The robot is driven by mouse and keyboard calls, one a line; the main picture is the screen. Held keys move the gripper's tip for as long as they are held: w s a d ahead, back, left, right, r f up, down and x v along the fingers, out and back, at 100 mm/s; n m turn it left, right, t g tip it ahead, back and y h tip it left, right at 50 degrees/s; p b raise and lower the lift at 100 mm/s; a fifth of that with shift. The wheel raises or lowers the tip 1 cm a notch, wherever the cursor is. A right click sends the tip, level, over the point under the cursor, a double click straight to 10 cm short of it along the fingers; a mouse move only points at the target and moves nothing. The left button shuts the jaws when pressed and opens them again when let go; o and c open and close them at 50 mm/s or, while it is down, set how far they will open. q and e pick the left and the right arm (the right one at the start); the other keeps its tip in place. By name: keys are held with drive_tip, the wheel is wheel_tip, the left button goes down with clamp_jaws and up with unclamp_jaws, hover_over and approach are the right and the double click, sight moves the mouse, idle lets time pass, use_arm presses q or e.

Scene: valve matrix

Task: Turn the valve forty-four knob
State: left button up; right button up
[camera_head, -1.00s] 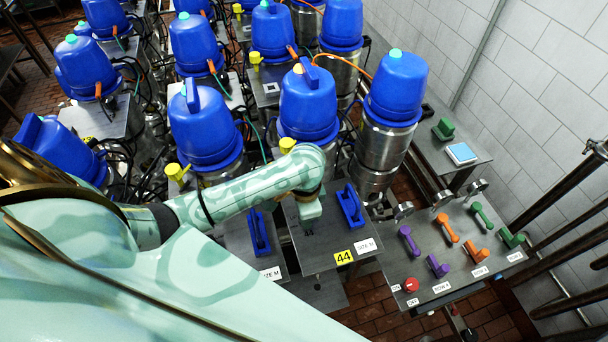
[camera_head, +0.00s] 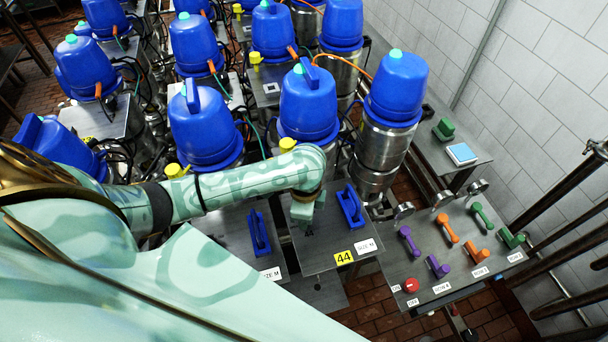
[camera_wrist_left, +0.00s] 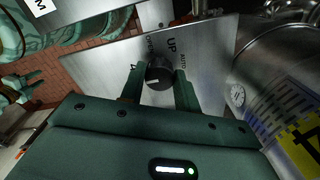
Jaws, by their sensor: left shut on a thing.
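The valve forty-four plate (camera_head: 318,257) is a grey metal panel with a yellow 44 label and a SIZE M label. My left gripper (camera_head: 302,222) points down over it, left of a blue handle. In the left wrist view, the left gripper (camera_wrist_left: 159,78) is shut on the round black knob (camera_wrist_left: 160,73), with one finger on each side. A white mark on the knob faces left in that view. The lettering UP and AUTO shows beside it. My right gripper (camera_wrist_left: 38,88) is small at the left of the wrist view, its fingers apart.
Blue handles (camera_head: 350,207) (camera_head: 259,233) stand on this plate and the one to its left. Blue-capped steel canisters (camera_head: 308,105) rise behind. A panel (camera_head: 440,285) with coloured handles and a red knob (camera_head: 411,285) is to the right. Brick floor shows in front.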

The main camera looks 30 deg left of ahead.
use_arm(q)
drive_tip(key=shift+d, duration=0.15)
drive_tip(key=o, duration=1)
drive_tip(key=shift+w, duration=0.1)
